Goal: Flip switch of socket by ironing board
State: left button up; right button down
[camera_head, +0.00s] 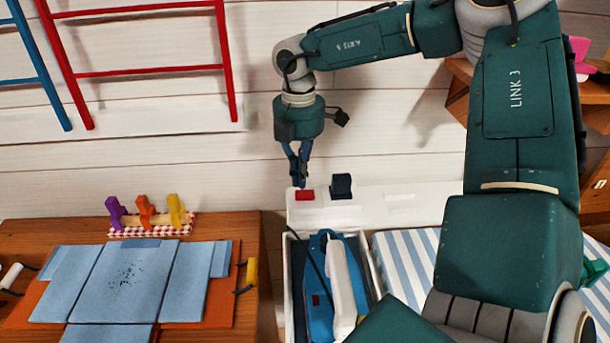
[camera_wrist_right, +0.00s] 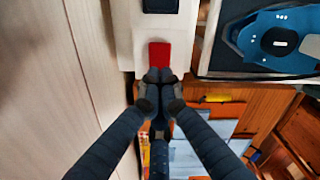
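The white socket strip (camera_head: 400,202) runs along the wall, with a red switch (camera_head: 305,195) at its left end and a black plug-like block (camera_head: 341,186) to the right of the switch. My right gripper (camera_head: 300,182) points down just above the switch, with its fingers together and nothing visible between them. In the right wrist view the fingertips (camera_wrist_right: 159,76) are at the near edge of the red switch (camera_wrist_right: 159,55); I cannot tell whether they touch it. The striped ironing board (camera_head: 402,262) lies below the strip, partly hidden by my right arm. My left gripper is not in view.
A blue and white iron (camera_head: 342,290) sits in a tray left of the ironing board. A wooden table (camera_head: 245,225) at left holds folded blue cloth (camera_head: 125,280) and coloured pegs (camera_head: 145,210). A red rack (camera_head: 150,72) hangs on the wall. A wooden shelf (camera_head: 459,90) is at upper right.

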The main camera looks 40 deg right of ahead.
aim_at(300, 194)
jog(key=shift+r+p, duration=0.65)
jog(key=shift+r, duration=1.4)
